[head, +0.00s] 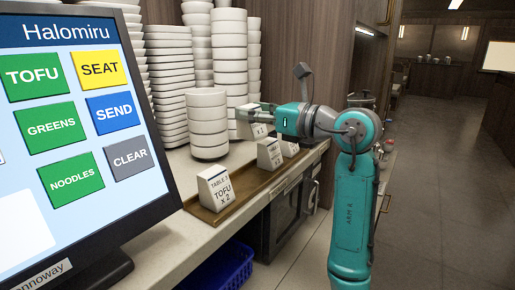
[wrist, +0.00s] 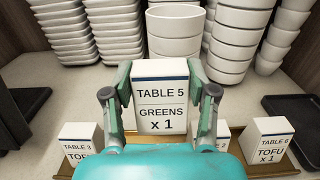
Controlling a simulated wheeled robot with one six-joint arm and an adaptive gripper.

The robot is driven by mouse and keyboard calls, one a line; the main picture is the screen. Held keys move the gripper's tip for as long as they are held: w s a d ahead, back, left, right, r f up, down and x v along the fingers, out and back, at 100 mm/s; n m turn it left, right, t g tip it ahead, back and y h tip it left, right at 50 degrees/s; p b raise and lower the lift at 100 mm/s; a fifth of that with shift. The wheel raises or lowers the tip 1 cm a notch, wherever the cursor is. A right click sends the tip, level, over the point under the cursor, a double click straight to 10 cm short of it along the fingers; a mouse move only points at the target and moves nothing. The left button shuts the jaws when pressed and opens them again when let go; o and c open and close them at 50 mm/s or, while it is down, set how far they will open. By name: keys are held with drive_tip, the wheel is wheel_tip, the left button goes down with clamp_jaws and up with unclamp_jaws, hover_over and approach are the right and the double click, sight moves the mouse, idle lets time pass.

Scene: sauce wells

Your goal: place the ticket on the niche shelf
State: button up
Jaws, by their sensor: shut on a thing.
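My gripper (wrist: 162,92) is shut on a white ticket block (wrist: 160,122) with a dark blue top band. It reads TABLE 5, GREENS x 1, and stands upright between the two fingers. In the head view my gripper (head: 249,113) reaches left over the counter with this ticket (head: 259,131), partly hidden, at its tip. The ticket is close to the stacks of bowls; whether it touches anything below is hard to tell. I cannot make out for certain which surface is the niche shelf.
Tall bowl stacks (head: 207,125) stand behind. An order screen (head: 75,120) fills the left. The floor at right is open.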

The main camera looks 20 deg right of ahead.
drive_tip(key=shift+f, duration=4.4)
drive_tip(key=shift+f, duration=0.25)
drive_tip(key=shift+f, duration=0.45)
drive_tip(key=o, duration=1.2)
drive_tip(key=shift+r, duration=0.15)
drive_tip(key=shift+r, duration=0.65)
drive_tip(key=v, duration=1.2)
drive_tip(key=shift+f, duration=0.1)
